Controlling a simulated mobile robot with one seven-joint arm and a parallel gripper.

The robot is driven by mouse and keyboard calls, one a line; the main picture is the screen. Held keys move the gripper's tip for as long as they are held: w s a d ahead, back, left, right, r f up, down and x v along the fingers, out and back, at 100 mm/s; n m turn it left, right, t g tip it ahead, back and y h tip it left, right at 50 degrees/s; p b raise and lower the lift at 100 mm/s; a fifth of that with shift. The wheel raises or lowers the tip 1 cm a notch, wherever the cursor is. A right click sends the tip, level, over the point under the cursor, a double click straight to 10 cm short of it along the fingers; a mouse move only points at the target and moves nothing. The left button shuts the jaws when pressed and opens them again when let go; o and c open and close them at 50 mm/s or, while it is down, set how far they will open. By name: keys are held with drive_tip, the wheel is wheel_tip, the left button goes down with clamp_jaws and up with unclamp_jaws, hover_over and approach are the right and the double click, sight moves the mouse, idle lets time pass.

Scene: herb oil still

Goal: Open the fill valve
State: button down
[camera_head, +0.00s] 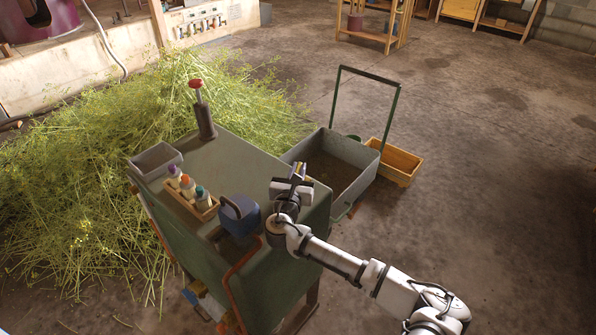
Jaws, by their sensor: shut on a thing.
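I cannot pick out the fill valve for certain. A pale wall panel (203,23) at the back left carries several small fittings, too small to tell apart. My gripper (297,172) is above the right end of the green cabinet (240,165), far from that panel. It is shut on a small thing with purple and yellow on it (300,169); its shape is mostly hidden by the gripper.
A dark cylinder with a red-knobbed rod (205,120), a grey tray (154,161), a bottle rack (190,199) and a blue container (240,214) stand on the cabinet. A grey cart (345,150) and yellow crate (400,163) stand behind. Cut herbs (90,170) cover the left floor; the right floor is clear.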

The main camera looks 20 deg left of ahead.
sight(298, 169)
drive_tip(key=shift+w+r, duration=0.1)
drive_tip(key=shift+r, duration=0.05)
drive_tip(key=c, duration=1.5)
unclamp_jaws()
drive_tip(key=shift+o, duration=0.2)
wheel_tip(298, 169, up, 20)
drive_tip(key=shift+b, duration=0.4)
drive_tip(key=shift+o, duration=0.5)
